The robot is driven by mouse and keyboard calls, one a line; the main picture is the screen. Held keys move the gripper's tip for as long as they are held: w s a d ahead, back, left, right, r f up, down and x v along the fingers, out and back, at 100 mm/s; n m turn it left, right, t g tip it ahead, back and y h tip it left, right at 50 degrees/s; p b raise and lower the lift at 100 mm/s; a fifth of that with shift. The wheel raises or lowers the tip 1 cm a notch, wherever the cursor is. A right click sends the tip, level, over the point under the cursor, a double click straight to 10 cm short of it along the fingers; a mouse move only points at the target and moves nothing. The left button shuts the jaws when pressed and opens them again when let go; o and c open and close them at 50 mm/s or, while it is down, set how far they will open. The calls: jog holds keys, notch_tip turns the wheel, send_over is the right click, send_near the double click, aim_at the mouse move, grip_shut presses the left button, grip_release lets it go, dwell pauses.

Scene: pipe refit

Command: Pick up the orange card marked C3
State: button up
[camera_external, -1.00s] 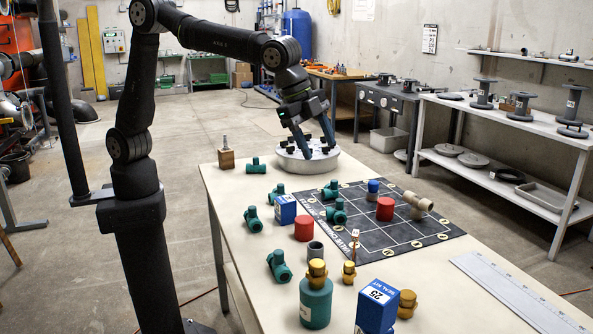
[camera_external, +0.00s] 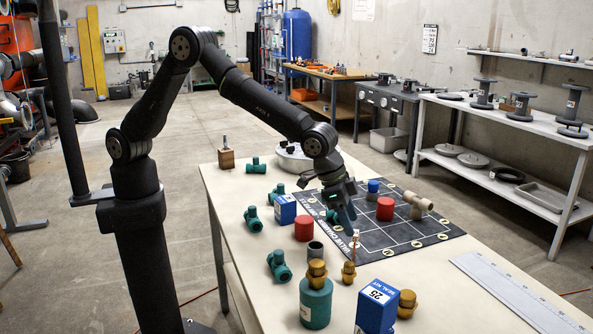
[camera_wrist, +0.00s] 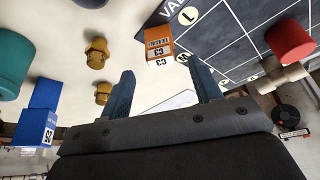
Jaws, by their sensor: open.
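The orange card marked C3 (camera_wrist: 158,42) shows in the wrist view, with an orange band and a white part, beside the mat's edge. In the external view the card (camera_external: 355,242) appears as a narrow upright piece just under my gripper (camera_external: 346,226). In the wrist view my gripper (camera_wrist: 162,83) is open and empty. Its two blue fingers point toward the card, which lies between their lines and ahead of the tips, apart from them. The exact height gap is hard to tell.
The black gridded mat (camera_external: 430,232) holds red cylinder (camera_external: 385,208) and other parts. A blue seal-kit box (camera_external: 376,306) and green bottle (camera_external: 316,303) stand at the front. Table right of these is mostly clear, apart from a ruler (camera_external: 520,292).

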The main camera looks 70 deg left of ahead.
jog(key=shift+x, duration=3.8)
jog(key=shift+s+a, duration=0.1)
jog(key=shift+a, duration=0.05)
jog(key=c, duration=1)
jog(key=shift+r, duration=0.1)
